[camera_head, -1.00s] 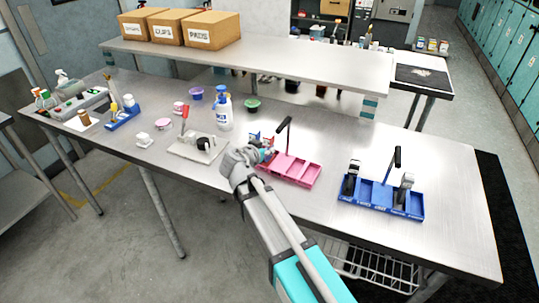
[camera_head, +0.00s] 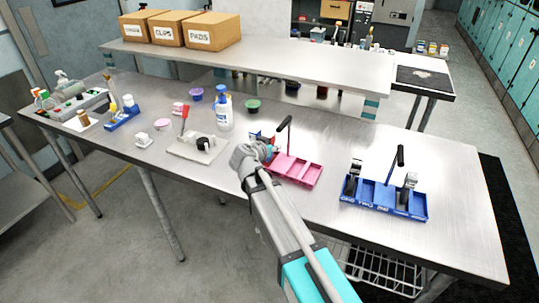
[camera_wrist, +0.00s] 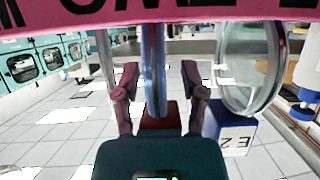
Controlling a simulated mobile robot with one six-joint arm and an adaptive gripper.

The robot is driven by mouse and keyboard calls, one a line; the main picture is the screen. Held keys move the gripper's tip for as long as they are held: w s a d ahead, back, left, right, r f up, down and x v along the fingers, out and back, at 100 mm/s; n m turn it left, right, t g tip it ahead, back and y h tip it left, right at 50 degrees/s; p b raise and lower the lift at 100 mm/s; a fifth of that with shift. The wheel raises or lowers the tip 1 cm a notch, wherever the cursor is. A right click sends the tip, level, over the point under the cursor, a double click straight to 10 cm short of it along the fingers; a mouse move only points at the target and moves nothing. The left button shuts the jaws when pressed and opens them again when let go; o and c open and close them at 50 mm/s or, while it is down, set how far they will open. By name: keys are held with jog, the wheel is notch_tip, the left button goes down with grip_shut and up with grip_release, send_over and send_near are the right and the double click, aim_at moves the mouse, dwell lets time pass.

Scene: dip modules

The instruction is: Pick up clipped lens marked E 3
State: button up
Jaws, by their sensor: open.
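My gripper (camera_head: 262,153) is at the left end of the pink tray (camera_head: 303,174) in the head view. In the wrist view the open gripper (camera_wrist: 159,82) has a finger on each side of a blue-rimmed lens seen edge-on (camera_wrist: 154,62). A red block (camera_wrist: 160,116) sits at that lens's end, with no mark visible on it. To the right, a round clear lens (camera_wrist: 247,65) is joined to a blue block (camera_wrist: 229,130). The pink tray's lettered edge (camera_wrist: 85,20) crosses the top.
A blue tray (camera_head: 376,197) with a black handle stands to the right on the bench. A white bottle (camera_head: 224,114), a grey plate with a red-topped item (camera_head: 196,147) and small tubs are behind and left. Bare bench (camera_head: 455,220) lies at the right.

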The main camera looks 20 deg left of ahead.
jog(key=shift+c, duration=0.2)
dwell(0.3)
grip_shut()
